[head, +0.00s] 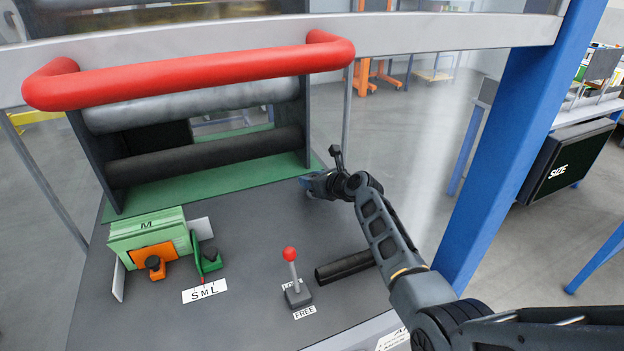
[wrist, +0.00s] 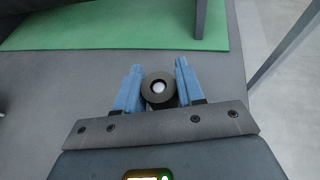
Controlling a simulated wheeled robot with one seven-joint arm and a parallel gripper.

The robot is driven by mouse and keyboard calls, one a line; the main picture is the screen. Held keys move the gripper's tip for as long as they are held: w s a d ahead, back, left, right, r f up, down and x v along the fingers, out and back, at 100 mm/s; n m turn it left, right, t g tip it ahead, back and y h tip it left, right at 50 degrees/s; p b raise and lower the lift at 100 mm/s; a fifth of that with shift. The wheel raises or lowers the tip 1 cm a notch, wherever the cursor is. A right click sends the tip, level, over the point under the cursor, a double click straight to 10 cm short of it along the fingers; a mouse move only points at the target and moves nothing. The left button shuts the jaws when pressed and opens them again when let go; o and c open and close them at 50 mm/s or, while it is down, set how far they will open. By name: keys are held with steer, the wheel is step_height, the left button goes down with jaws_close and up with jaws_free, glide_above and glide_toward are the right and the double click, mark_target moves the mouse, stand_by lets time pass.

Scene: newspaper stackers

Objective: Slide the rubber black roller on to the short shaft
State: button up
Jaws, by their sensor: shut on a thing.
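My gripper (wrist: 158,85) has its two blue fingers on either side of a small black roller (wrist: 147,88), seen end-on as a thick dark ring in the wrist view. It is shut on this roller. In the head view my gripper (head: 318,184) is over the right side of the grey table, by the green strip's right end. The roller is too small and hidden to make out there.
A dark cylinder (head: 345,267) lies near the table's front edge, beside a red-knobbed lever (head: 291,268). The green strip (head: 180,190) lies under a frame with a grey roller (head: 190,105) and a black roller (head: 205,157). A green block (head: 150,232) stands left. A blue post (head: 505,150) rises right.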

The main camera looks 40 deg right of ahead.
steer(key=shift+f+b, duration=0.3)
steer(key=shift+f, duration=0.2)
steer(key=o, duration=1.1)
steer(key=shift+p+v, duration=0.6)
steer(key=shift+v, duration=3.3)
